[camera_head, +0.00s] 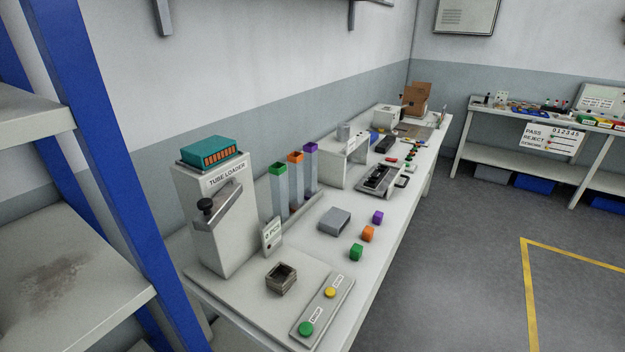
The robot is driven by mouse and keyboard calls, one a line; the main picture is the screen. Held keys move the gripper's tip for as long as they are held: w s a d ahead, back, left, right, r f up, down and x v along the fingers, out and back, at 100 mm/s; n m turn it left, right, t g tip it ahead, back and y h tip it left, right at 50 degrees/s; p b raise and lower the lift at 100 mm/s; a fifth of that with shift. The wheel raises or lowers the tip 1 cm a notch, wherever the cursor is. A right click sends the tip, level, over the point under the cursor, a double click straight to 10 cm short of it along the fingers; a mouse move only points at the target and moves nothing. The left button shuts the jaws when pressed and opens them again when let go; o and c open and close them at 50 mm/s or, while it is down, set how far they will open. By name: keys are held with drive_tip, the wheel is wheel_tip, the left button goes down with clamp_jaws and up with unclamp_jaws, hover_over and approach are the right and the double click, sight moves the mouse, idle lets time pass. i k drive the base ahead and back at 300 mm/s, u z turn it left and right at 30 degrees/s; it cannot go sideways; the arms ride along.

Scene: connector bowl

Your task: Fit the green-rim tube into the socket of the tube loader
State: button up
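The green-rim tube (280,190) stands upright as a tall translucent square tube with a green rim, leftmost in a row on the bench. The tube loader (222,220) is a tall pale box to its left, with a sloped lever on its front. A dark square socket (281,279) with an open top sits on the loader's base plate (240,296). The tube stands behind the socket and apart from it. My gripper does not show in this view.
Orange-rim (296,180) and purple-rim (311,162) tubes stand beside the green-rim one. A blue-posted shelf (100,140) stands left; the floor at right is clear.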

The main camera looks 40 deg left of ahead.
sight(268, 283)
drive_tip(key=i, duration=2.15)
drive_tip(key=u, duration=3.4)
